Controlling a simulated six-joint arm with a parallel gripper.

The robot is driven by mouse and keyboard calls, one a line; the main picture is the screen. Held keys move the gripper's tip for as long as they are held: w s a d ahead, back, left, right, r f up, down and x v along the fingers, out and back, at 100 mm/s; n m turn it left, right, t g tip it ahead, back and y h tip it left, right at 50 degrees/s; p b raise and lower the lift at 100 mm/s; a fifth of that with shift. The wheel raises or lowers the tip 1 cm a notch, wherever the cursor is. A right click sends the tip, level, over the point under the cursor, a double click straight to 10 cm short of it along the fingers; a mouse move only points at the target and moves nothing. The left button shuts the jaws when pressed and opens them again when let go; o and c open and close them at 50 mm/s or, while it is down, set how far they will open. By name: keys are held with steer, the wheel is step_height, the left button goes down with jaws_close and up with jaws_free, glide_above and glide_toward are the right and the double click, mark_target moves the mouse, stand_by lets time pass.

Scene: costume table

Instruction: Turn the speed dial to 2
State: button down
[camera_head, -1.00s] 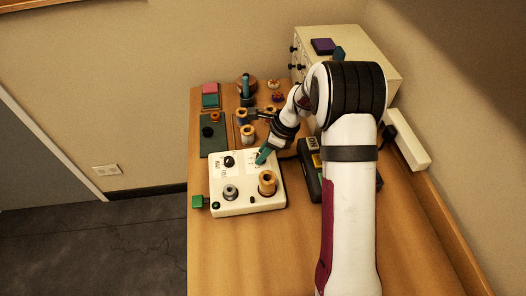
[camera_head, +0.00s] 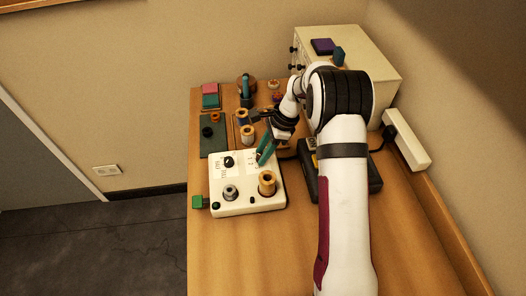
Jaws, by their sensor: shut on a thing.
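A cream control box (camera_head: 247,203) stands on the table, left of my arm. A black knob (camera_head: 229,162) with small printed marks beside it sits at its upper left. A grey round part (camera_head: 230,192) sits lower left. The marks are too small to read, so I cannot tell the dial's setting. My gripper (camera_head: 261,158) has teal fingers over the box's upper right corner, to the right of the black knob and apart from it. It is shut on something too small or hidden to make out.
A wooden spool (camera_head: 267,184) stands upright on the box's right side. Several spools and small items stand behind the box. A dark case (camera_head: 366,181) lies partly behind my arm. A cream drawer cabinet (camera_head: 372,72) stands at the back.

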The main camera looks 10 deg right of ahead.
steer(key=n+g, duration=0.1)
steer(key=n, duration=0.2)
steer(key=n+g, duration=0.1)
steer(key=n, duration=0.2)
steer(key=shift+w+h, duration=0.15)
steer(key=shift+h, duration=0.15)
steer(key=n+g+h, duration=0.1)
steer(key=n, duration=0.2)
steer(key=n+g+h, duration=0.1)
steer(key=n, duration=0.2)
steer(key=shift+w+a+n, duration=0.1)
steer(key=shift+a+n, duration=0.1)
steer(key=shift+n, duration=0.2)
steer(key=c, duration=0.6)
jaws_free()
steer(key=shift+o, duration=0.2)
steer(key=shift+w+r, duration=0.1)
steer(key=v, duration=0.5)
steer(key=shift+w+d+r, duration=0.15)
steer(key=shift+r, duration=0.15)
steer(key=shift+v, duration=0.8)
